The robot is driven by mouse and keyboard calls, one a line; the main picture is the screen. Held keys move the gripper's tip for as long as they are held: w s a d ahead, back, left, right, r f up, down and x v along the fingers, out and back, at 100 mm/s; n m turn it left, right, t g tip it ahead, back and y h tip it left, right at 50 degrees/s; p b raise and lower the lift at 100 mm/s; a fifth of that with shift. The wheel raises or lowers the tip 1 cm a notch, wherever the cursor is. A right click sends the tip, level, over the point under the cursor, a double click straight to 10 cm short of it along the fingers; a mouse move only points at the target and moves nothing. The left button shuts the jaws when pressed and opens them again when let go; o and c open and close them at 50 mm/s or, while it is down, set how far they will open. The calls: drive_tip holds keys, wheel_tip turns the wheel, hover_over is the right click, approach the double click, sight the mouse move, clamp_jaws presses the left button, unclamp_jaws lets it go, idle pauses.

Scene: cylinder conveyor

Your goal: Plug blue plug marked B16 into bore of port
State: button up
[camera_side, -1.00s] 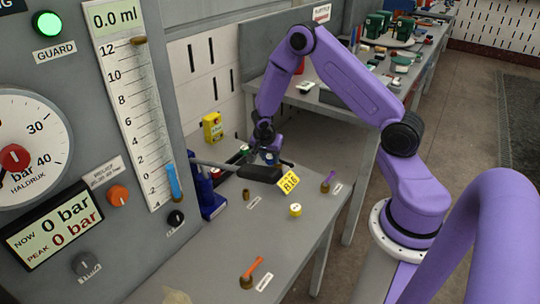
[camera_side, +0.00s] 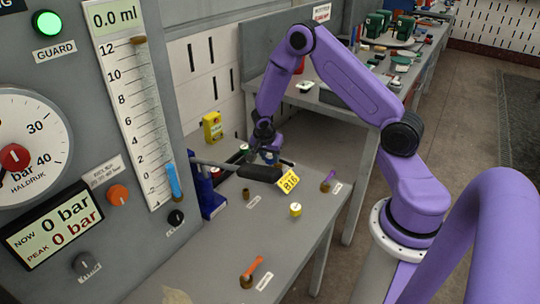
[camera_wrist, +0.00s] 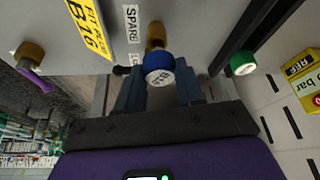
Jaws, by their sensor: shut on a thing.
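The blue plug (camera_wrist: 158,68) has a white end face with dark lettering that looks like B16. It sits between the two fingers of my gripper (camera_wrist: 160,92), which is shut on it. In the side view my gripper (camera_side: 268,150) is over the back of the bench, behind the black lever handle and a yellow tag (camera_side: 288,181) reading B16. The plug is small and partly hidden there. A brass socket (camera_wrist: 155,36) shows just beyond the plug in the wrist view; I cannot tell whether they touch. I cannot make out the port's bore for certain.
The black lever handle (camera_side: 262,173) reaches across close to my gripper. A blue pump block (camera_side: 208,195) stands at the left. A green-capped part (camera_wrist: 243,62) is to the right in the wrist view.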

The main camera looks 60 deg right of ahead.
drive_tip(key=shift+f, duration=1.1)
drive_tip(key=o, duration=1.1)
drive_tip(key=s+a+r+n, duration=0.3)
drive_tip(key=a+r, duration=0.3)
drive_tip(key=r, duration=0.4)
drive_tip(key=s+a+r+n, duration=0.35)
drive_tip(key=a+r, duration=0.25)
drive_tip(key=r, duration=0.4)
drive_tip(key=s+a+r+n+y, duration=0.1)
drive_tip(key=s+a+n, duration=0.2)
drive_tip(key=s+n, duration=0.4)
drive_tip(key=s+a+r+n+y, duration=0.1)
drive_tip(key=s+a+n+y, duration=0.1)
drive_tip(key=s+a+n, duration=0.2)
drive_tip(key=s+a+r+n+g+y, duration=0.1)
drive_tip(key=s+a+r+n, duration=0.1)
drive_tip(key=s+n, duration=0.8)
drive_tip(key=shift+s+a+y, duration=0.2)
drive_tip(key=shift+s+a, duration=0.15)
drive_tip(key=shift+s, duration=0.45)
drive_tip(key=shift+s+a+y, duration=0.2)
drive_tip(key=shift+s+a, duration=0.15)
drive_tip(key=shift+s, duration=0.4)
